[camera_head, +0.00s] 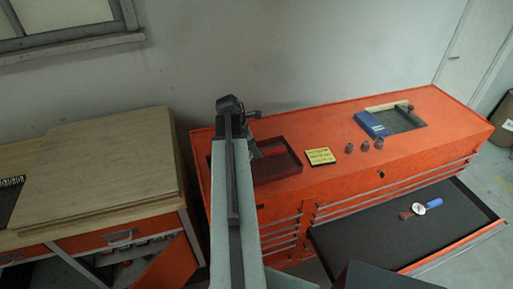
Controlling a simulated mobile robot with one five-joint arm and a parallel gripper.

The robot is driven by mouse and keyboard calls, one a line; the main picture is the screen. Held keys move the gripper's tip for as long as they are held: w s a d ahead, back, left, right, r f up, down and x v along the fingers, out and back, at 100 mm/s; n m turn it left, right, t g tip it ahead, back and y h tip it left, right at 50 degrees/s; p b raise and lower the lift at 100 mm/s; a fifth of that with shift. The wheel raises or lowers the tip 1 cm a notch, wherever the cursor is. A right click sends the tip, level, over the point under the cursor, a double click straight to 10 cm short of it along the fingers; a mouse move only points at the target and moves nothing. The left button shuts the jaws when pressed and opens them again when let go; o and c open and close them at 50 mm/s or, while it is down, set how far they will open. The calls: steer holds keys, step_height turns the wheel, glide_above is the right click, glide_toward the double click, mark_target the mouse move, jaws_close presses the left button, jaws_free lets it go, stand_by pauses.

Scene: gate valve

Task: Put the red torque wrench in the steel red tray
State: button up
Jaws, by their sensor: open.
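The red tray (287,167) sits on the left part of the orange cabinet top, dark red with a low rim; my arm covers its left side. My gripper (256,150) is at the far end of my arm, over the tray's left part. It is small and dark here, open, with nothing seen in it. No clear torque wrench shows on the cabinet top.
The open drawer (455,220) juts out at the lower right. A yellow pad (320,156), several small grey parts (365,146) and a blue object (371,124) by a dark inset stand on the cabinet (440,110). A wooden workbench (100,165) stands left.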

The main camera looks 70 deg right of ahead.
steer(key=p+v, duration=0.7)
steer(key=v, duration=0.2)
steer(key=shift+w+a+r+p, duration=0.1)
steer(key=shift+r+p, duration=0.25)
steer(key=shift+w+a, duration=0.15)
steer(key=shift+w, duration=0.1)
steer(key=w+a+m, duration=0.1)
steer(key=w+a, duration=0.6)
steer(key=w+a+f+m+t, duration=0.1)
steer(key=w+a, duration=0.5)
steer(key=a, duration=0.1)
steer(key=w+a+m+t, duration=0.1)
steer(key=w+a, duration=0.6)
steer(key=shift+w+a+f, duration=0.1)
steer(key=shift+w+f, duration=0.05)
steer(key=shift+w, duration=0.15)
steer(key=w+a+m+y, duration=0.1)
steer(key=w+a+m, duration=0.1)
steer(key=a, duration=1.6)
steer(key=w+a+m+t+y, duration=0.1)
steer(key=w+a+m, duration=0.2)
steer(key=a, duration=1.5)
steer(key=shift+w+f+y, duration=0.25)
steer(key=shift+w+y, duration=0.15)
steer(key=shift+w, duration=0.7)
